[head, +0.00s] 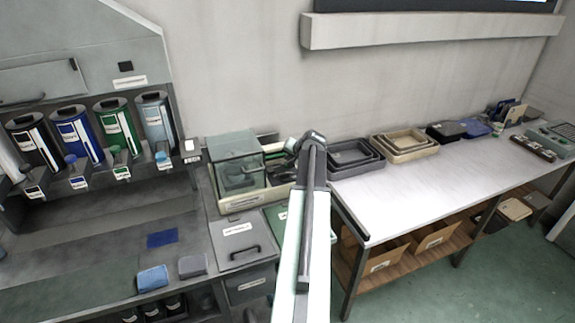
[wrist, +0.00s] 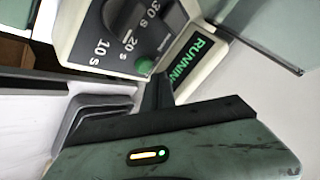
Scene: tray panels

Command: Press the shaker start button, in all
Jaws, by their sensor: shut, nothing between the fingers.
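The shaker's control panel (wrist: 90,40) fills the upper left of the wrist view, with a dark dial marked 10 s, 20 s and 30 s. A round green button (wrist: 145,66) sits at the panel's lower right edge. Beside it, a dark display (wrist: 195,58) shows "RUNNING" in green letters. My gripper (wrist: 153,80) is shut and empty, its dark fingers pointing up at the green button. The tips are at or very close to it; contact cannot be told. In the head view, my arm hides part of the area right of the clear-covered box (head: 237,160).
Nested grey trays (head: 355,155) and beige trays (head: 404,145) stand on the white table (head: 430,190) right of my arm. Several coloured dispensers (head: 78,135) line the left. A blue sponge (head: 153,279) lies on the left counter. The table's front half is clear.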

